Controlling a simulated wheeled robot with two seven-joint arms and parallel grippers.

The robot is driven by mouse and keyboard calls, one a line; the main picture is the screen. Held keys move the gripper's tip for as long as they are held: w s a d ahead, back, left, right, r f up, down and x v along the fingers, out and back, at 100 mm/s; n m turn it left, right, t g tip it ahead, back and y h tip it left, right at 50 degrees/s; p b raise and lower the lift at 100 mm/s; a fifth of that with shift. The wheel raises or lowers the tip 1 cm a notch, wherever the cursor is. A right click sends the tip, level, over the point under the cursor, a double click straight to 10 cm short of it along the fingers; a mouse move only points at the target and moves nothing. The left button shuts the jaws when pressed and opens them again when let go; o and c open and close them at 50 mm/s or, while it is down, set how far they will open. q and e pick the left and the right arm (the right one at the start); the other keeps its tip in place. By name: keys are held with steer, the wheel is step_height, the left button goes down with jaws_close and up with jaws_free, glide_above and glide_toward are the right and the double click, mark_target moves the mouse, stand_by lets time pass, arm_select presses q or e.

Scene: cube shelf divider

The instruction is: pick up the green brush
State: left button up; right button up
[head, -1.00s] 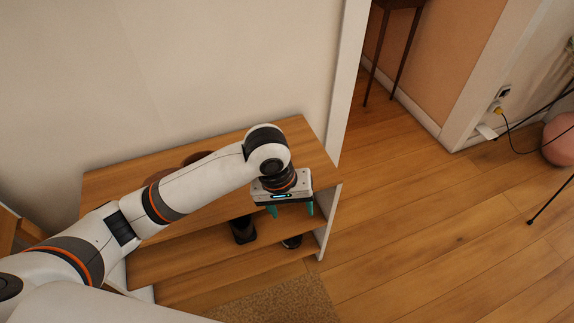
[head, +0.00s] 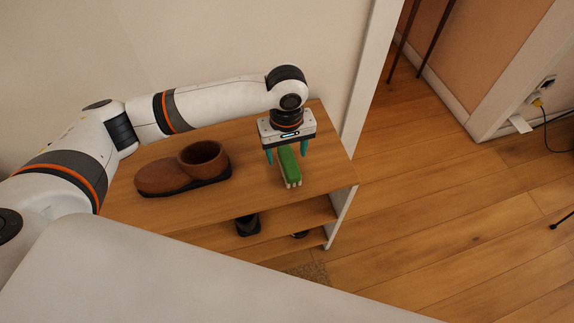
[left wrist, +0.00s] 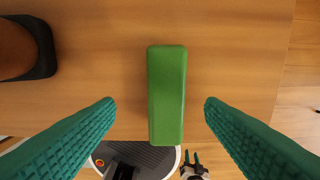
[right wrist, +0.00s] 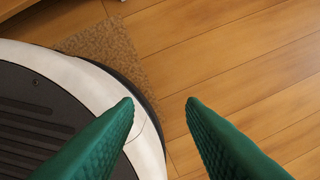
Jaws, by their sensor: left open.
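The green brush (head: 290,165) lies on the wooden top of the shelf, near its right end, with pale bristles at its lower edge. In the left wrist view the brush (left wrist: 167,95) shows as a long green block running up and down the picture. My left gripper (head: 286,157) is open over the brush, with one finger on each side; in the left wrist view both fingertips (left wrist: 160,103) stand apart from it.
A brown boot (head: 185,170) lies on the shelf top (head: 240,187), left of the brush. Dark items (head: 247,225) sit on the lower shelf. A wall stands behind the shelf. Open wooden floor (head: 450,220) lies to the right.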

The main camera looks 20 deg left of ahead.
mark_target(289, 160)
arm_select(q)
steer(key=f, duration=0.2)
steer(key=f+b, duration=0.1)
steer(key=shift+d+f, duration=0.2)
steer(key=shift+f, duration=0.15)
steer(key=shift+w+f, duration=0.2)
steer(key=shift+f, duration=0.3)
steer(key=c, duration=1.2)
steer(key=shift+s, duration=0.1)
arm_select(e)
steer(key=w+r, duration=0.2)
steer(key=r, duration=0.1)
steer(key=shift+w+d, duration=0.1)
steer(key=shift+w, duration=0.3)
arm_select(q)
steer(key=shift+r, duration=0.1)
